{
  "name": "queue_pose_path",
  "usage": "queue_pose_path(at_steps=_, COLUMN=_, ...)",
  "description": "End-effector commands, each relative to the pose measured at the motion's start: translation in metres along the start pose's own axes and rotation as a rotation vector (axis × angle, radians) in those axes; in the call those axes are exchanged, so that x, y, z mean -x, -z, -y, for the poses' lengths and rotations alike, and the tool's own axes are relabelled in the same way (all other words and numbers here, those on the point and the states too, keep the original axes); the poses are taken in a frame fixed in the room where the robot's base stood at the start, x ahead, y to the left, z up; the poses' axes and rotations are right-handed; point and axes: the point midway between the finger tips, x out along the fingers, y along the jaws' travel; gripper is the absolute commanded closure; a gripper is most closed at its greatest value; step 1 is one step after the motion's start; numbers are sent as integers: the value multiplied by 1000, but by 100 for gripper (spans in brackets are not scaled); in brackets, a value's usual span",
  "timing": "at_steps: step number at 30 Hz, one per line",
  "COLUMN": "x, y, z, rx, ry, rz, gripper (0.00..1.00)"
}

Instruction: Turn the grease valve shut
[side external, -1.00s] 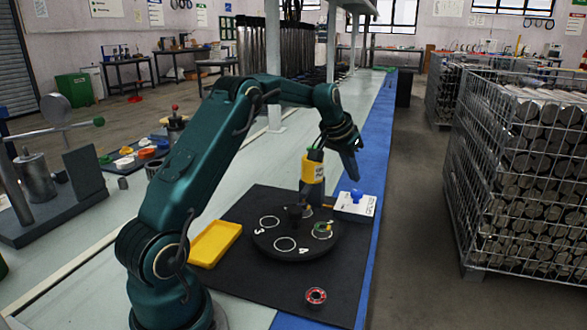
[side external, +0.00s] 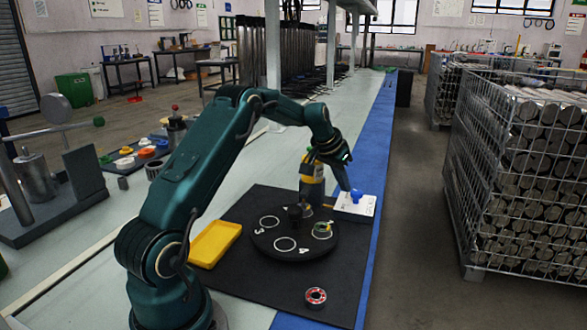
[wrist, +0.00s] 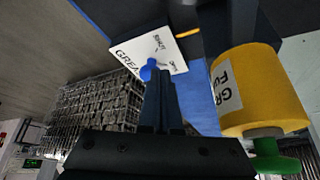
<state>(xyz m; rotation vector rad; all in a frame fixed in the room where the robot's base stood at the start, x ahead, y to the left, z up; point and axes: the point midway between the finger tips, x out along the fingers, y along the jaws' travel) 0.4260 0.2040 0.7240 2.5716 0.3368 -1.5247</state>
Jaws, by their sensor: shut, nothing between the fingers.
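The grease valve is a white plate (side external: 358,207) with a blue knob (side external: 355,195), at the right edge of the black mat. In the wrist view the plate (wrist: 165,55) carries GREASE lettering and smaller markings, and a thin orange bar (wrist: 188,33) shows near its far edge. The blue knob (wrist: 149,69) appears right at my fingertips. My gripper (side external: 347,188) is shut and empty, tilted down at the knob's left side; it also shows in the wrist view (wrist: 160,85). Whether the fingers touch the knob, I cannot tell.
A yellow canister (side external: 311,175) stands close left of my gripper; its label and green end show in the wrist view (wrist: 265,90). A black turntable (side external: 295,240) with numbered circles, a yellow tray (side external: 215,243) and a red-ringed part (side external: 316,296) are nearby.

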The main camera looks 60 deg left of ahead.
Motion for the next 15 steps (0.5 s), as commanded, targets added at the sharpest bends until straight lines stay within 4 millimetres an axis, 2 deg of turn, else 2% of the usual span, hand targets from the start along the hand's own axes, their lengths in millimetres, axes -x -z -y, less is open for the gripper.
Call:
queue_pose_path(at_steps=6, x=-15, y=-8, z=0, rx=1, ry=-1, rz=2, gripper=100)
queue_pose_path(at_steps=15, x=-17, y=-10, z=0, rx=0, ry=1, rz=0, gripper=100)
